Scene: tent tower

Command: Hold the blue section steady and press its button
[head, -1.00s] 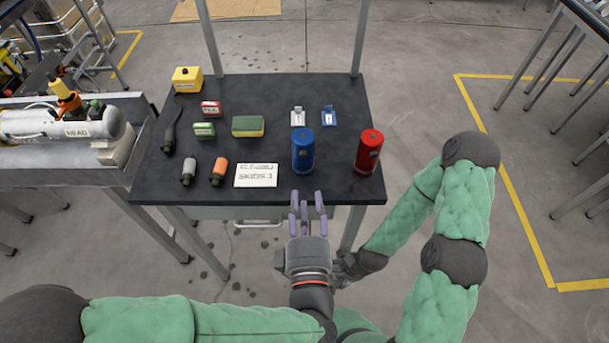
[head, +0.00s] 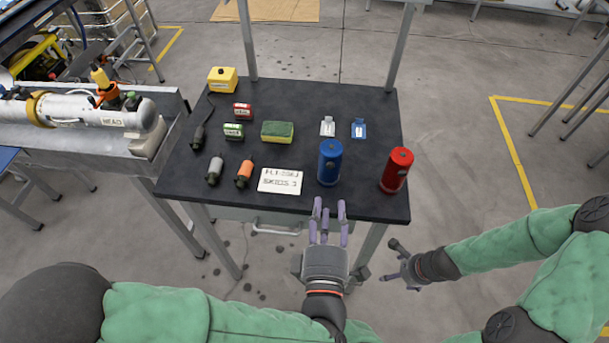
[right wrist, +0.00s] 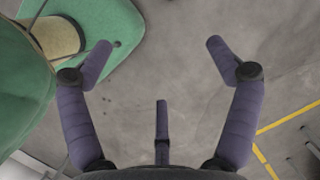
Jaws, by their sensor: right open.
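The blue section (head: 330,163) is an upright blue cylinder near the front edge of the black table (head: 370,207). Its button is too small to make out for certain. My left gripper (head: 329,206) is at the table's front edge, just in front of the blue section, with its purple fingers pointing towards it. The fingers are spread apart with nothing seen between them, and a small gap shows to the cylinder. My right gripper (head: 392,265) is in front of the table, to the right of the left one. The right wrist view shows its fingers (right wrist: 159,45) open and empty over the floor.
A red cylinder (head: 396,170) stands to the right of the blue section. A white sign (head: 280,181) lies to its left, and white (head: 327,126) and blue (head: 359,128) tags lie behind.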

